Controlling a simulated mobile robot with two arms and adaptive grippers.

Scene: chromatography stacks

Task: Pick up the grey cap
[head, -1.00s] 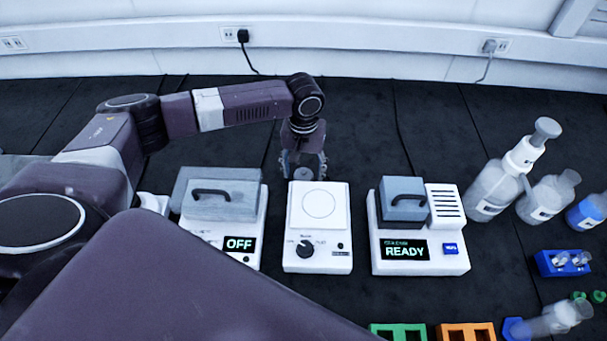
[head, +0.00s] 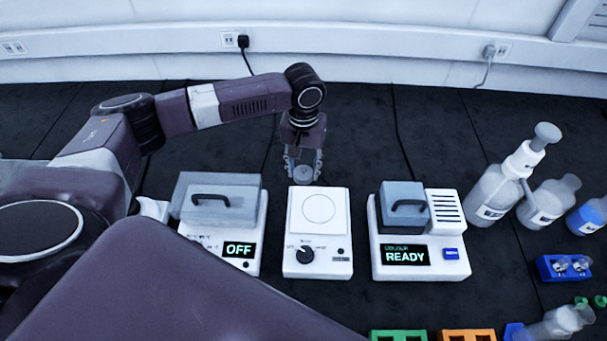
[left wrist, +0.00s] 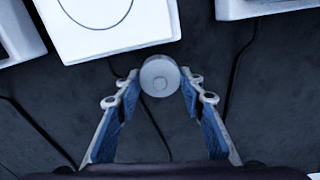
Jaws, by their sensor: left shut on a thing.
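The grey cap (head: 303,174) is a small round disc behind the middle white device. It also shows in the left wrist view (left wrist: 160,76), between the fingertips. My left gripper (head: 303,172) points down and is shut on the cap, with one finger on each side. In the left wrist view the blue-padded fingers (left wrist: 160,88) lean in toward the cap. Whether the cap is clear of the dark bench top is hard to tell. My right gripper is not in view.
The white device with a round plate (head: 318,207) is just in front of the cap. An "OFF" device (head: 228,252) stands to its left and a "READY" device (head: 445,268) to its right. Bottles (head: 494,196) stand at the right. The bench behind is mostly clear.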

